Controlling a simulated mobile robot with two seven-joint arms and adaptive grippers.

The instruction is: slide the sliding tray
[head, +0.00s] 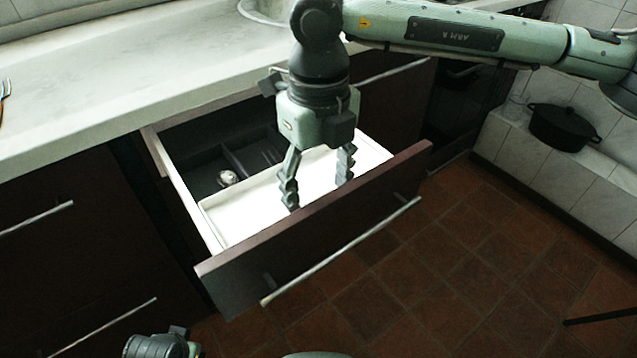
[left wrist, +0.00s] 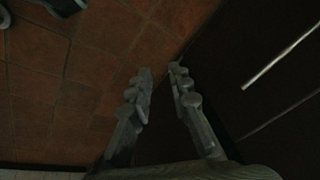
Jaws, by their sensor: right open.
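The sliding tray (head: 244,212) is white and shallow. It lies inside the open drawer (head: 325,236), across its front part, with dark compartments (head: 200,171) showing behind it. My right gripper (head: 318,181) points down over the tray with its two fingers apart and nothing between them. Its fingertips overlap the tray and the drawer front's top edge in the picture; I cannot tell whether they touch. My left gripper shows in the left wrist view (left wrist: 161,75), its fingertips apart and empty, low beside the dark cabinet fronts, away from the tray.
A small silvery round item (head: 228,177) sits in a dark compartment. The pale countertop (head: 110,90) lies above the drawer. A dark pot (head: 563,126) stands on a tiled ledge at the right. The tiled floor (head: 440,270) in front is mostly clear.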

